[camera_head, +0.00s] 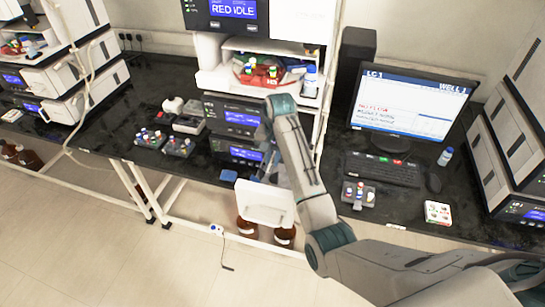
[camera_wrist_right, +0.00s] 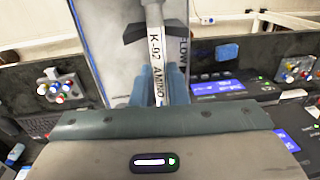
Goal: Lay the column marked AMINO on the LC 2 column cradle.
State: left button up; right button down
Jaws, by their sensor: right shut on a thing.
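The column marked K-92 AMINO (camera_wrist_right: 156,62) is a slim white tube in the right wrist view. The blue-grey fingers of my right gripper (camera_wrist_right: 160,86) are shut on it. A dark winged piece (camera_wrist_right: 133,32) crosses the column beyond the fingers; I cannot tell whether it touches. A pale panel (camera_wrist_right: 103,45) with FLOW lettering lies behind the column. In the head view my right arm reaches to the front of the middle instrument stack (camera_head: 231,117), and its links hide the column. No LC 2 label or cradle is clearly readable. My left gripper is out of view.
A white panel (camera_head: 265,203) juts out at the middle stack's lower front, above brown bottles (camera_head: 285,237). Vial racks (camera_head: 178,146) stand left of the stack. A monitor (camera_head: 412,103), keyboard (camera_head: 382,169) and small rack (camera_head: 358,194) stand right.

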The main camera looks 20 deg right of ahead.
jog(key=shift+f, duration=0.35)
dwell(0.3)
jog(key=c, duration=1.3)
grip_release()
jog(key=shift+c, duration=0.2)
